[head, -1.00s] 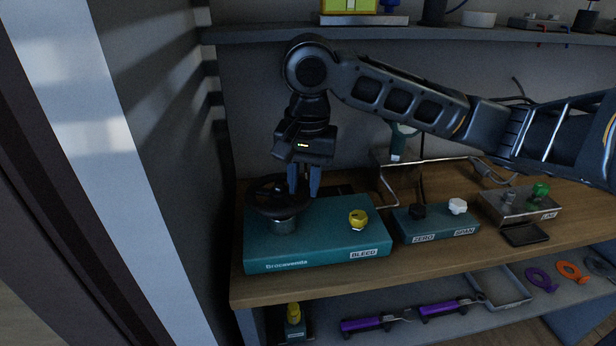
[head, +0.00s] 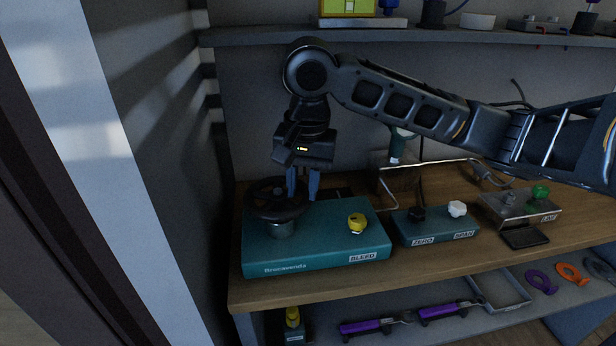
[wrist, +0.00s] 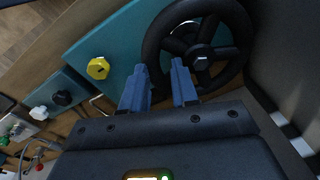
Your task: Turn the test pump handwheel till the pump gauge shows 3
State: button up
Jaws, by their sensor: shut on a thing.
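The black test pump handwheel (head: 262,207) sits on a teal pump box (head: 330,253) at the left end of the bench. It also shows large in the wrist view (wrist: 232,62). My gripper (head: 302,194) points down at the wheel's right side. In the wrist view its two blue fingers (wrist: 158,88) are on either side of the wheel's rim, shut on it. A display with a yellow-green screen (head: 347,7) is on the shelf above, cut off by the top edge; no reading can be made out, and I cannot tell whether it is the pump gauge.
A yellow BLEED knob (head: 357,223) stands on the same box. To the right are a ZERO and SPAN box (head: 436,231) and a metal LINE block (head: 521,212). A wall (head: 175,170) stands close on the left. Purple tools (head: 450,310) lie on the lower shelf.

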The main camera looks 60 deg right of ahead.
aim_at(298, 206)
jog(key=shift+n+g, duration=0.4)
jog(key=f, duration=0.1)
jog(key=a+f, duration=0.2)
jog(key=shift+s+f, duration=0.2)
jog(key=shift+s, duration=0.15)
jog(key=o, duration=0.5)
jog(key=shift+w+a+y, duration=0.15)
jog(key=shift+a+y, duration=0.1)
jog(key=shift+y, duration=0.05)
jog(key=shift+o, duration=0.9)
jog(key=shift+a, duration=0.2)
notch_tip(298, 206, up, 3)
jog(key=p, duration=0.3)
jog(key=shift+w+d+f, duration=0.1)
jog(key=shift+d+f, duration=0.05)
jog(key=shift+f, duration=0.05)
jog(key=shift+w+r+p, duration=0.1)
jog(key=shift+r+p, duration=0.35)
jog(key=shift+p, duration=0.15)
jog(key=shift+r, duration=0.1)
